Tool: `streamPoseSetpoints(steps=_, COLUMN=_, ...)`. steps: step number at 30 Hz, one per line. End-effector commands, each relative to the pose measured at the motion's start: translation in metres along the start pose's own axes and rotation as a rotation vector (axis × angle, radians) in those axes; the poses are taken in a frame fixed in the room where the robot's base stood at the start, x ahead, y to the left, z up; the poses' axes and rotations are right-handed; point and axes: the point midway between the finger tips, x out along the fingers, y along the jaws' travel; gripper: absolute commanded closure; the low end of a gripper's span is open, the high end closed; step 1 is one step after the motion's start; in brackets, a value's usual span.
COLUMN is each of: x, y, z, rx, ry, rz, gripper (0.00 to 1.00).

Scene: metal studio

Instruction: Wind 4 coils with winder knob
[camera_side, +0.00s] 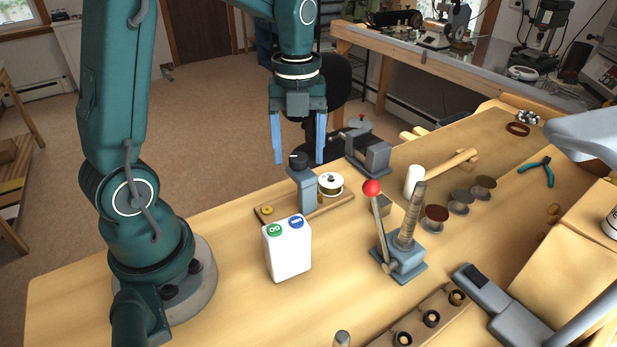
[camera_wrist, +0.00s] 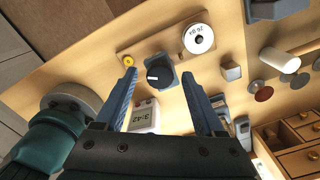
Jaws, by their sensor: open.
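The winder has a wooden base (camera_side: 333,205), a grey post (camera_side: 307,190) and a black winder knob (camera_side: 298,160) on top. In the wrist view the knob (camera_wrist: 159,73) has a white pointer mark. A white spool (camera_side: 330,184) stands on the base beside the post, and a small brass piece (camera_side: 267,209) sits at the other end. My gripper (camera_side: 299,162) is open and empty, pointing down, its blue fingers to either side of the knob in both views. I cannot tell whether the fingertips reach down past the knob's top.
A white box (camera_side: 288,250) with green and blue round buttons stands in front of the winder; its display (camera_wrist: 142,118) reads 3:42. To the right are a red-balled lever (camera_side: 372,188) with a rod, a grey vise-like tool (camera_side: 368,150), a white cylinder (camera_side: 413,180) and several small discs.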

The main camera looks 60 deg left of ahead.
Motion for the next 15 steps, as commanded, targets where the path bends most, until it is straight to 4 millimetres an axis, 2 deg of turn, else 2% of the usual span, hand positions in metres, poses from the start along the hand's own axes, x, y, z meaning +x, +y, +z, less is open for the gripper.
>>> streamPoseSetpoints(steps=4, x=-0.011, y=-0.001, z=0.001, rx=0.000, ry=-0.004, rz=-0.004, gripper=0.29)
streamPoseSetpoints(steps=9, x=-0.034, y=-0.001, z=0.001, rx=0.000, ry=-0.005, rz=-0.004, gripper=0.29)
streamPoseSetpoints(steps=15, x=-0.050, y=0.000, z=0.000, rx=0.000, ry=-0.002, rz=-0.002, gripper=0.29)
